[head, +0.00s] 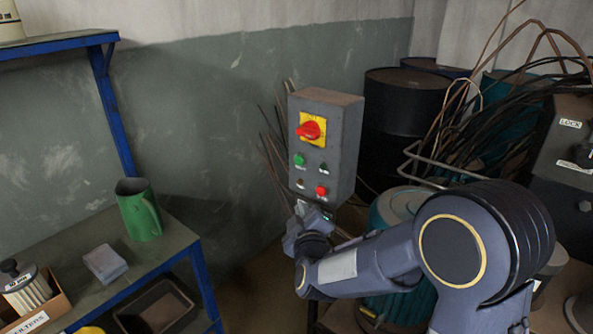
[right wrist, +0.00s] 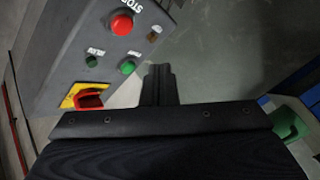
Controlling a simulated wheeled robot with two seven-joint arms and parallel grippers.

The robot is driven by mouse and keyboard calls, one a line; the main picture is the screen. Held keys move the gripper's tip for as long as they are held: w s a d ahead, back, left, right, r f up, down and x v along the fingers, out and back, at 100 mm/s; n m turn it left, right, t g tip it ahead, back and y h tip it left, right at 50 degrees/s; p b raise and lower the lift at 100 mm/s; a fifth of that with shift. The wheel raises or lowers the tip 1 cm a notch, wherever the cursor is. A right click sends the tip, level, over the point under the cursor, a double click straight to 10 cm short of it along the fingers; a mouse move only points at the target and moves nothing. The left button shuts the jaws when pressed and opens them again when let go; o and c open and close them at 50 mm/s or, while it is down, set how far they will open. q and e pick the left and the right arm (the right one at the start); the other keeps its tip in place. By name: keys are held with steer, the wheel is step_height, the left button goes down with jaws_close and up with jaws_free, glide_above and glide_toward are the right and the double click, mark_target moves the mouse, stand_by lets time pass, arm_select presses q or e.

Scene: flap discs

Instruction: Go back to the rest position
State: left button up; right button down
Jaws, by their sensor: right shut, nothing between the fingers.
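My right gripper (head: 316,212) is just below the lower edge of a grey control box (head: 345,140) in the head view; I cannot tell whether it touches the box. In the right wrist view its fingers (right wrist: 158,84) are shut with nothing between them, and the box (right wrist: 65,50) is to their left. The box carries a red rotary switch (head: 309,130) on a yellow plate, a green button (head: 299,160), a red button (head: 321,191) and small lamps. The red button (right wrist: 122,25) is labelled STOP in the wrist view. My left gripper is out of view.
A blue-framed bench (head: 180,240) at left holds a green jug (head: 140,212), a grey block (head: 105,263) and a box of filters (head: 58,305). Dark drums (head: 400,115) and tangled cables (head: 500,95) crowd the right. The wall between bench and control box is clear.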

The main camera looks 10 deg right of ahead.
steer(key=s+d+f+m+g+y, duration=0.1)
steer(key=s+d+m+g+y, duration=0.2)
steer(key=s, duration=0.8)
steer(key=s+f+m+g+y+p, duration=0.1)
steer(key=s+m+g, duration=0.35)
steer(key=s, duration=0.75)
steer(key=s+d+f+m+g+y, duration=0.1)
steer(key=s+d+m+g+y, duration=0.2)
steer(key=s, duration=0.8)
step_height(320, 180, up, 15)
steer(key=a+g+h+p, duration=0.1)
steer(key=p, duration=1.4)
steer(key=shift+w+a, duration=0.25)
steer(key=shift+a, duration=0.05)
